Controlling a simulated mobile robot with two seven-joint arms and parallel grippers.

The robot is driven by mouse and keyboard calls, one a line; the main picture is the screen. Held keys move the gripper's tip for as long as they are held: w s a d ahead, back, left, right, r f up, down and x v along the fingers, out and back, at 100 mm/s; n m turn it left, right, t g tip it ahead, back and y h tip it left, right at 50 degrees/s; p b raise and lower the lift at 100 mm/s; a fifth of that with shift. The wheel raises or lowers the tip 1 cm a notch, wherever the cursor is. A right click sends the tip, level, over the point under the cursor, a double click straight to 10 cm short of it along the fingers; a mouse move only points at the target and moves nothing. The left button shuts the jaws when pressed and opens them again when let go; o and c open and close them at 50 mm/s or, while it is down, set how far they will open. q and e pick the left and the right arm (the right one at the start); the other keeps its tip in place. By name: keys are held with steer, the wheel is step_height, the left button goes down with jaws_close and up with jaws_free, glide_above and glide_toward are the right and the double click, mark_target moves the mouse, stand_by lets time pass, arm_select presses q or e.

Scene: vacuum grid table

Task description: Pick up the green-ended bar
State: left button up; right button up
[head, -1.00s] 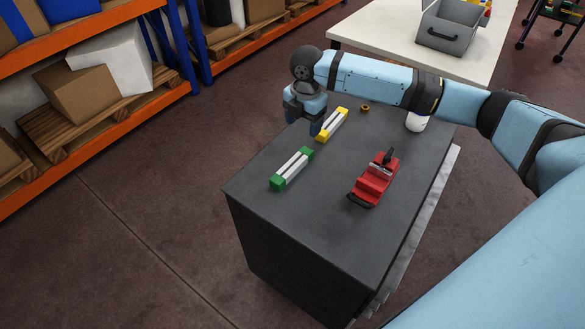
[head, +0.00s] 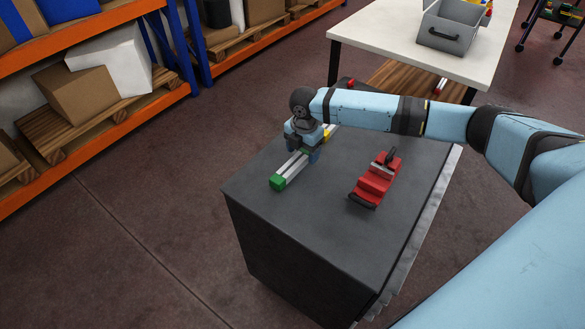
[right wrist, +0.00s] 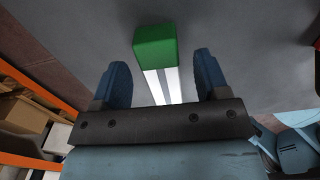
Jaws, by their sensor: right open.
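The green-ended bar (head: 292,171) lies on the dark table, a pale bar with green end blocks. Its near green end shows clear, and its far end is mostly hidden by my right gripper. My right gripper (head: 304,156) is open and points down over the bar's far half. In the right wrist view the bar (right wrist: 157,52) runs between the two blue fingers of my right gripper (right wrist: 160,80), with gaps on both sides. Its green end lies beyond the fingertips. My left gripper is not in view.
A yellow-ended bar (head: 329,132) lies just behind the gripper, partly hidden. A red clamp-like tool (head: 374,182) stands on the table (head: 300,230) to the right. A white table (head: 400,30) with a grey bin (head: 449,27) stands behind.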

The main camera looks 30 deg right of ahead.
steer(key=shift+f, duration=0.85)
steer(key=c, duration=1.1)
steer(key=shift+r, duration=0.1)
arm_select(q)
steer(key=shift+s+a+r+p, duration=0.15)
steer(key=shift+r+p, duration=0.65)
steer(key=shift+p, duration=0.65)
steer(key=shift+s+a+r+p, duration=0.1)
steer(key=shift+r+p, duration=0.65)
steer(key=shift+p, duration=0.65)
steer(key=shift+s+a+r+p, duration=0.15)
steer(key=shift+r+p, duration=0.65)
steer(key=shift+p, duration=0.65)
arm_select(e)
steer(key=shift+r, duration=12.2)
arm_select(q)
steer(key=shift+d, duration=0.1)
